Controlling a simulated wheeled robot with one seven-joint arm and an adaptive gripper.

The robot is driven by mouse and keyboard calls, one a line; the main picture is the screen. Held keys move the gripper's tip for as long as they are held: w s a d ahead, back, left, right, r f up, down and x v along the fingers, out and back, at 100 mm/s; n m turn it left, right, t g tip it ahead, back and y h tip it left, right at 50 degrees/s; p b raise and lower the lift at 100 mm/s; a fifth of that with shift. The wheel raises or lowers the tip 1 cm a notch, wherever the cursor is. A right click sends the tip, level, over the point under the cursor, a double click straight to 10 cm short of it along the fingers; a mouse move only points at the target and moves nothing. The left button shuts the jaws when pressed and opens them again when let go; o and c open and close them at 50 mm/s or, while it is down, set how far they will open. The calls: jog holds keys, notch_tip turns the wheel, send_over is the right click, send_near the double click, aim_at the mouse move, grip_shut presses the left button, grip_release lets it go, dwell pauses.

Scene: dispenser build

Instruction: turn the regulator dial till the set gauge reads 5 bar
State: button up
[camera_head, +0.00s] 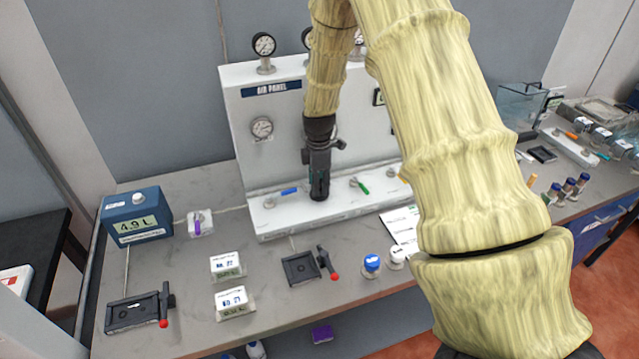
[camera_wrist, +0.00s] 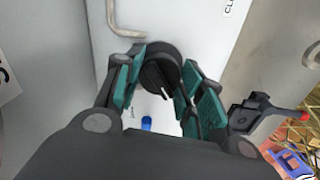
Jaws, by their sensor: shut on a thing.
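The regulator dial (camera_wrist: 158,64), black and round with a ridge across it, sits on the pale panel in the wrist view. My gripper (camera_wrist: 162,74) is shut on it, with one green-padded finger on each side. In the head view my gripper (camera_head: 319,190) reaches down in front of the air panel (camera_head: 250,180) and hides the dial. I cannot tell which is the set gauge, and the needles are too small to read.
A blue-handled valve (camera_head: 288,191) and a green-handled valve (camera_head: 360,186) flank my gripper on the panel's ledge. A blue box reading 4.9 L (camera_head: 137,218), white labelled blocks (camera_head: 235,302) and black red-tipped fixtures (camera_head: 302,268) stand on the grey bench. My arm covers the right middle.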

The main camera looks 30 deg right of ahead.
jog(key=m, duration=0.4)
jog(key=shift+b, duration=0.3)
jog(key=m, duration=0.8)
jog(key=shift+m, duration=0.3)
jog(key=m, duration=0.3)
jog(key=shift+w+m, duration=0.1)
jog(key=shift+m, duration=0.2)
jog(key=m, duration=0.4)
jog(key=shift+r, duration=0.1)
jog(key=m, duration=0.7)
jog(key=shift+m+p, duration=0.3)
jog(key=shift+m, duration=1.9)
jog(key=shift+p, duration=0.3)
